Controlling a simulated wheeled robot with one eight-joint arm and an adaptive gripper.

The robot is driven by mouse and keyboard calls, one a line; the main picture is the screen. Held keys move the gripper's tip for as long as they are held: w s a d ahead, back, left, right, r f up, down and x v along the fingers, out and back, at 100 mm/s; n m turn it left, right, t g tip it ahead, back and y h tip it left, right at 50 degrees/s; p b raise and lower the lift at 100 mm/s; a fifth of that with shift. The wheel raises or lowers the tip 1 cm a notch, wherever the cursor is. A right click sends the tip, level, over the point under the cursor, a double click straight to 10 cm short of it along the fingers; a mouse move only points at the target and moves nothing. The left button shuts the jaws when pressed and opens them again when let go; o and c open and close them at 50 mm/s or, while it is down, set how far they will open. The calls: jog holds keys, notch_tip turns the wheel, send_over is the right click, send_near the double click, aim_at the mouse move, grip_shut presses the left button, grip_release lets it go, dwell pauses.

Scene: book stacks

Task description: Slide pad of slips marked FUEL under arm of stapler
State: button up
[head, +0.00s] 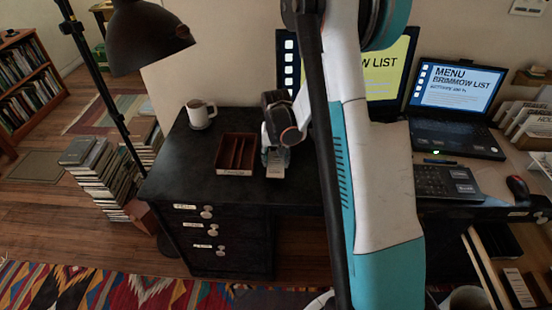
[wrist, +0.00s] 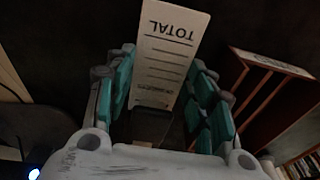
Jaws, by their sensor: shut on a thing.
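A pale pad of slips (wrist: 168,50) shows between my fingers in the wrist view. It has ruled lines and the word TOTAL, upside down; smaller print near its lower end is too blurred to read, and I cannot make out FUEL. A dark block (wrist: 152,124) covers its near end; I cannot tell whether it belongs to the pad. My gripper (wrist: 160,90) is shut on the pad, with teal finger pads on both sides. In the head view my gripper (head: 275,152) is low over the black desk, with the pad's pale end (head: 275,171) below it. I cannot identify the stapler.
A brown divided tray (head: 220,170) stands just left of my gripper, and also shows in the wrist view (wrist: 245,92). A mug (head: 201,114) stands behind it. A lamp (head: 140,35) leans at the left. A laptop (head: 455,138) and keyboard stand right of my arm, which hides the desk's middle.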

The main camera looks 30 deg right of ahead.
jog(key=o, duration=0.9)
notch_tip(320, 180, up, 12)
jog(key=s, duration=0.1)
jog(key=shift+s+a, duration=0.15)
jog(key=shift+a, duration=0.2)
